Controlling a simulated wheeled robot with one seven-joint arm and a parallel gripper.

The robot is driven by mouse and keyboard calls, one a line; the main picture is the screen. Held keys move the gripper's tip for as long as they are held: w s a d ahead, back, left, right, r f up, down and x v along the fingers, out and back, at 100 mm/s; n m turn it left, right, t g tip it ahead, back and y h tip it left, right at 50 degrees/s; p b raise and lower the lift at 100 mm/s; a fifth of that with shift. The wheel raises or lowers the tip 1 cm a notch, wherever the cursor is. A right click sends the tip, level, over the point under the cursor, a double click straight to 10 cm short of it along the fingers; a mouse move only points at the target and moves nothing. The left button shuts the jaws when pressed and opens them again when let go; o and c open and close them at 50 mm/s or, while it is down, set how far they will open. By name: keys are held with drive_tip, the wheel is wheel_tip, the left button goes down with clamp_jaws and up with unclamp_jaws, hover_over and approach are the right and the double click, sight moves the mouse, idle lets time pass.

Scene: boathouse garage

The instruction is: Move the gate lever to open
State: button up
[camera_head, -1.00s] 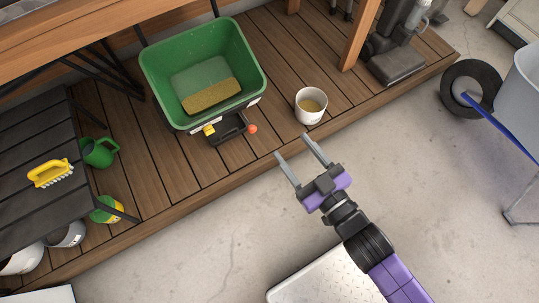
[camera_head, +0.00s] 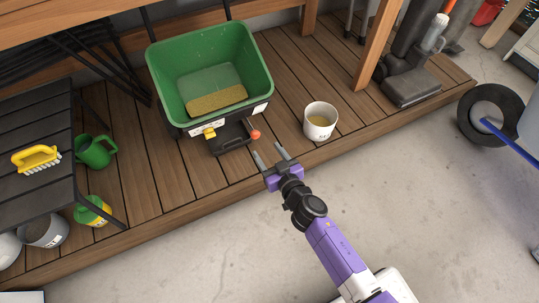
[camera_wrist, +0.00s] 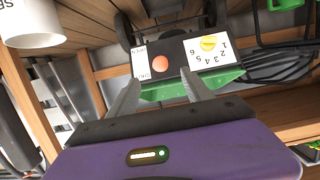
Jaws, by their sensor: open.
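The gate lever ends in an orange-red knob (camera_head: 255,135) on the front of a green hopper spreader (camera_head: 208,70). In the wrist view the knob (camera_wrist: 160,63) shows beside a white label panel (camera_wrist: 143,60) with small, hard-to-read lettering. A yellow dial knob (camera_head: 209,132) sits left of the lever; in the wrist view it (camera_wrist: 208,43) is on a numbered plate. My gripper (camera_head: 269,152) is open and empty, just in front of and slightly right of the knob, apart from it. In the wrist view the knob appears between and beyond my fingertips (camera_wrist: 160,78).
A white cup (camera_head: 320,121) stands on the wooden deck (camera_head: 180,180) right of the spreader. A dark slatted table (camera_head: 38,120) with a yellow brush (camera_head: 36,158) and green cans (camera_head: 95,152) are left. Concrete floor (camera_head: 220,240) in front is clear.

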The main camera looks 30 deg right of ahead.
sight(257, 137)
drive_tip(key=shift+b+x, duration=1.8)
drive_tip(key=shift+x, duration=3.65)
drive_tip(key=shift+c, duration=0.5)
drive_tip(key=shift+f, duration=0.1)
drive_tip(key=c, duration=1)
